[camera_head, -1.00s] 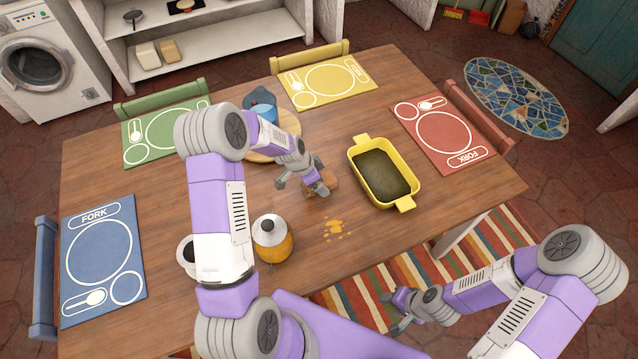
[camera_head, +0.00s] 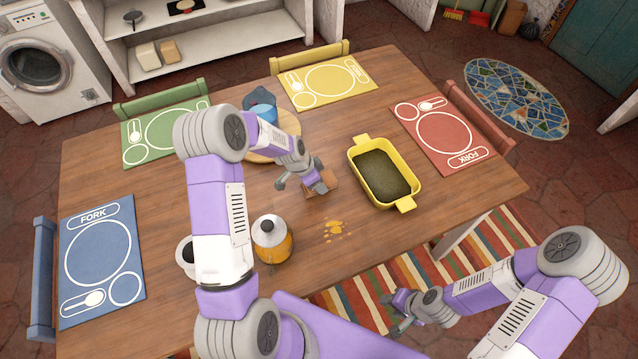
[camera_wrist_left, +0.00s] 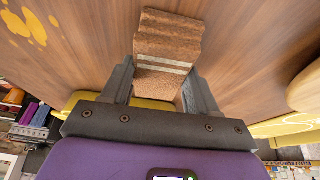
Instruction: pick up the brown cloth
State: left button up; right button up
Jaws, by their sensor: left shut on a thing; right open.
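The brown cloth (camera_wrist_left: 168,45) is a folded brown piece with a pale stripe in the left wrist view. My left gripper (camera_wrist_left: 160,90) is shut on it, with one finger on each side. In the head view the cloth (camera_head: 331,178) is partly hidden by my left gripper (camera_head: 306,186), close over the table between the yellow dish and the cutting board. I cannot tell whether the cloth touches the table. My right gripper (camera_head: 398,312) is open and empty, low at the right beyond the table's front edge, above the striped rug.
A yellow dish (camera_head: 405,204) with dark contents stands right of the cloth. Yellow spill spots (camera_head: 335,230) lie in front of it. An orange-and-grey jar (camera_head: 272,240) and a white cup (camera_head: 186,256) stand nearer. A blue pot (camera_head: 262,106) sits on a round board behind my left arm.

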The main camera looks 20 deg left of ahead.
pick_arm(q)
jog(key=shift+r+p, duration=0.45)
jog(key=shift+p, duration=0.25)
notch_tip(320, 180, up, 10)
jog(key=shift+f+p, duration=0.2)
jog(key=shift+p, duration=0.35)
